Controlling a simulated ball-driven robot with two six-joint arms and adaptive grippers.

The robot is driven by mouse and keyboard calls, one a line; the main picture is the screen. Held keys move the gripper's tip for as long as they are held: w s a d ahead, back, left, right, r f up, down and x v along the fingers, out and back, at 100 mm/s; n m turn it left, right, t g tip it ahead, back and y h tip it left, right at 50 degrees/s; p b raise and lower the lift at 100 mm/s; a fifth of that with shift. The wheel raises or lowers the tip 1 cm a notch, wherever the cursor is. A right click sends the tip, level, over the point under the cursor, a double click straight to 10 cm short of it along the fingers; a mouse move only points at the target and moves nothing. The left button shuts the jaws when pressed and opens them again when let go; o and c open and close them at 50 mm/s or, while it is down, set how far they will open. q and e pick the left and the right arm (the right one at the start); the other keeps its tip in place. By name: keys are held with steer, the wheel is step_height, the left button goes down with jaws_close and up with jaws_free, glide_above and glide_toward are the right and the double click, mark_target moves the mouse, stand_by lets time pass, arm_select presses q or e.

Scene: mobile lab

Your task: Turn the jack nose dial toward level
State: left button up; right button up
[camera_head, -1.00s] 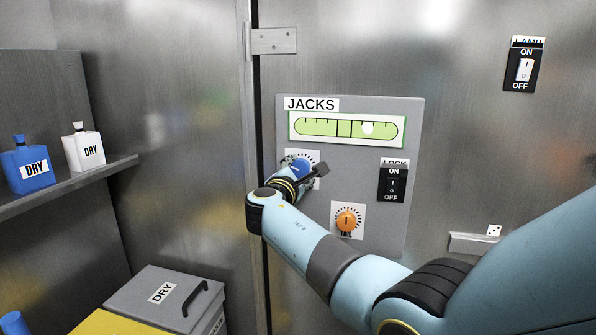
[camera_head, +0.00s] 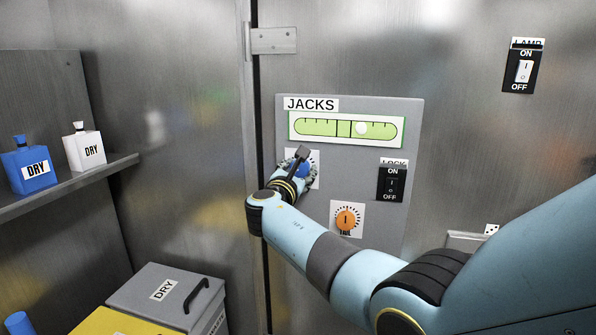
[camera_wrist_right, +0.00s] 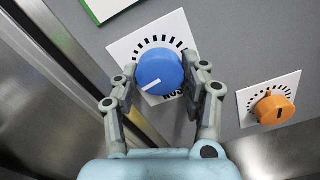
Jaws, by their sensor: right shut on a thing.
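The blue nose dial (camera_wrist_right: 160,68) sits on a white scale card on the grey JACKS panel (camera_head: 345,235). Its white pointer line shows in the right wrist view, at the dial's lower left. My right gripper (camera_wrist_right: 161,76) has a finger on each side of the dial and is shut on it. In the head view the gripper and wrist partly cover the dial (camera_head: 303,169). The green level gauge (camera_head: 309,126) is above it, its pale bubble (camera_head: 362,128) to the right of the centre marks. My left gripper is not in view.
An orange dial (camera_head: 347,219) is below right of the blue one, close to my right forearm. A black LOCK switch (camera_head: 392,184) is on the panel's right side. A LAMP switch (camera_head: 523,70) is higher right. A shelf with bottles (camera_head: 85,147) is left.

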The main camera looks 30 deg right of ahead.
steer(key=shift+f, duration=0.15)
steer(key=o, duration=1.2)
steer(key=v, duration=0.7)
steer(key=shift+s+a, duration=0.2)
